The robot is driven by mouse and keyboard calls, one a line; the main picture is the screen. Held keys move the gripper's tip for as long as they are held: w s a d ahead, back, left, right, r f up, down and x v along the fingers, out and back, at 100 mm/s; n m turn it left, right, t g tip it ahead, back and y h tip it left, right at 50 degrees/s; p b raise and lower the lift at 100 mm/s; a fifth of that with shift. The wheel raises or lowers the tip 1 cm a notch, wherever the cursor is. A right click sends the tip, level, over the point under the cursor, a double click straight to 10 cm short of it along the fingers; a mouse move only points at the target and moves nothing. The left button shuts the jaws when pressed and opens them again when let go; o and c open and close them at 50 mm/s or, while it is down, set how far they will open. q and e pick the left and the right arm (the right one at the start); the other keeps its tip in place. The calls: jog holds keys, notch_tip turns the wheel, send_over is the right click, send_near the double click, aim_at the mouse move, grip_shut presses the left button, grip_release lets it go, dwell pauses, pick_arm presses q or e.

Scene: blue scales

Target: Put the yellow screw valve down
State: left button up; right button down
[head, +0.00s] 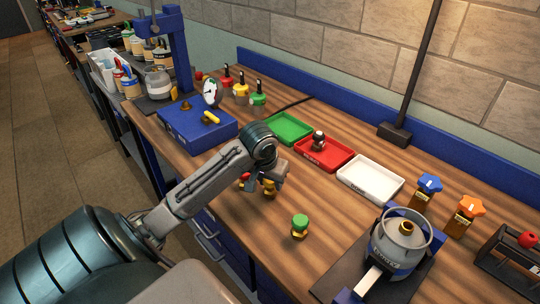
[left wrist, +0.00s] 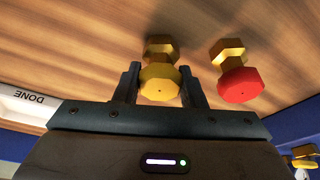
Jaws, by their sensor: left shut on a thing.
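The yellow screw valve (left wrist: 160,82), with a yellow octagonal knob and brass body, is between the fingers of my left gripper (left wrist: 160,88), which is shut on it. In the head view the valve (head: 269,188) is just below my left gripper (head: 262,182), low over the wooden bench; whether it touches the wood I cannot tell. A red-knobbed valve (left wrist: 240,84) stands beside it, apart from the fingers; in the head view it (head: 244,180) is partly hidden by my arm. A green-knobbed valve (head: 300,226) stands nearer the front edge. My right gripper is not in view.
Green (head: 288,128), red (head: 310,154) and white (head: 370,179) trays line the back; the red one holds a small dark-topped part (head: 318,140). A blue box with a gauge (head: 197,127) is left, a grey tank (head: 402,244) right. Bare wood lies between.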

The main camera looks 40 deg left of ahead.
pick_arm(q)
jog(key=shift+r, duration=0.15)
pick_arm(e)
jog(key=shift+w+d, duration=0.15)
